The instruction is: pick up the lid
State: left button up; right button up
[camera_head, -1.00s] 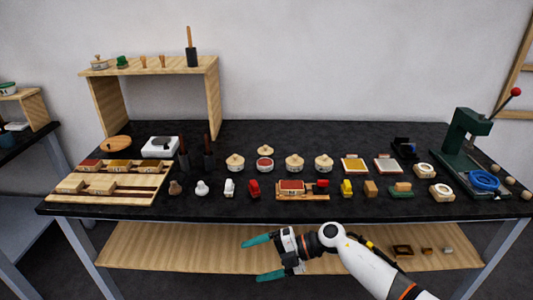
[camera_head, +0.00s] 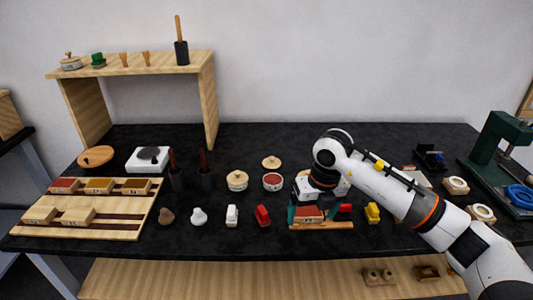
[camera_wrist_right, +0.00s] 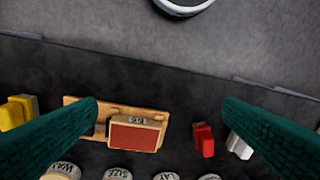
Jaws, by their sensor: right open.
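In the head view, a pale wooden lid (camera_head: 271,162) with a small knob lies on the black table. It is just behind an open jar (camera_head: 272,182) with red contents. My right gripper (camera_head: 311,212) is open and empty, pointing down to the right of the jar and nearer the front. Its dark green fingers also show in the right wrist view (camera_wrist_right: 160,108), wide apart. Between and beyond them is a red-topped block (camera_wrist_right: 134,136) on a wooden base (camera_wrist_right: 80,102). The lid cannot be made out in the wrist view. My left gripper is out of view.
A lidded jar (camera_head: 237,180) stands left of the open jar. A white block (camera_head: 232,215) and a red block (camera_head: 263,215) sit in front. Dark holders (camera_head: 206,178) with upright handles are to the left. My right arm hides jars behind it.

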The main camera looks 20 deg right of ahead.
aim_at(271, 162)
jog(key=i, duration=1.25)
